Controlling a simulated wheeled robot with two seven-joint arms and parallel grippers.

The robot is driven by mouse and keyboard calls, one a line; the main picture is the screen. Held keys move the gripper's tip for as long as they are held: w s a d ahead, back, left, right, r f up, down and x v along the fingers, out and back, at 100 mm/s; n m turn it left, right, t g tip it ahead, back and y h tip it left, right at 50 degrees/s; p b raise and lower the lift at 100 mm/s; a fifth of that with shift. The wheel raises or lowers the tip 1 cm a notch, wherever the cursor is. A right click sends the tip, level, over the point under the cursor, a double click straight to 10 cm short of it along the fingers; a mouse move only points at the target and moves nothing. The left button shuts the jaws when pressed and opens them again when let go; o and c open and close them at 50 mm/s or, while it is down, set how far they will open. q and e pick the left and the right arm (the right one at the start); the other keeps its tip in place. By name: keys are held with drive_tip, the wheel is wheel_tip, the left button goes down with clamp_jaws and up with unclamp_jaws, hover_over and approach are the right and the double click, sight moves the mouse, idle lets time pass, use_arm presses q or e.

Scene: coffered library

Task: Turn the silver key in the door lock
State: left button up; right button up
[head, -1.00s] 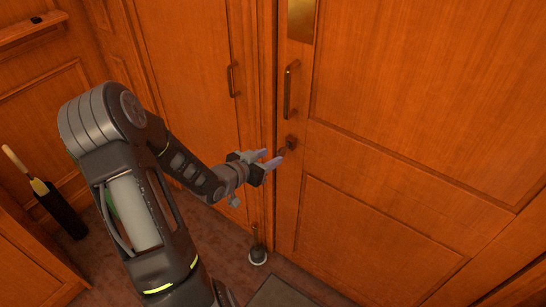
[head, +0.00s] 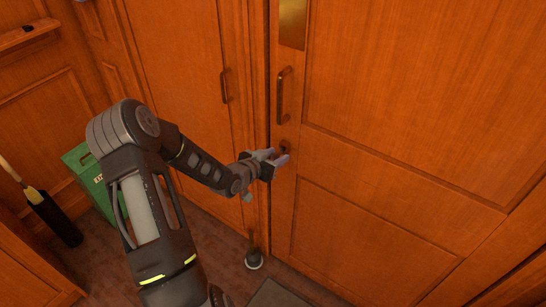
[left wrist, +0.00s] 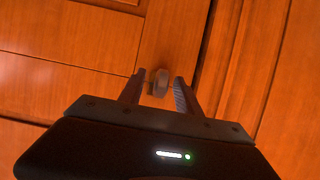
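The wooden door (head: 400,130) fills the right of the head view, with a dark lock (head: 285,146) below its bar handle (head: 283,95). My left gripper (head: 276,157) is at the lock, its fingers pointing at the door. In the left wrist view a small greyish piece, seemingly the key's head (left wrist: 160,83), stands between the two fingertips of my left gripper (left wrist: 157,90). The fingers are apart, with a gap visible at the right finger; contact on the left side is unclear. The key's shaft and the keyhole are hidden. My right gripper is out of view.
A second panel with its own handle (head: 224,87) lies left of the door. A doorstop-like object (head: 254,259) stands on the floor by the door.

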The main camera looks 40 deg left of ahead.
use_arm(q)
drive_tip(key=shift+c, duration=0.3)
clamp_jaws()
idle(0.3)
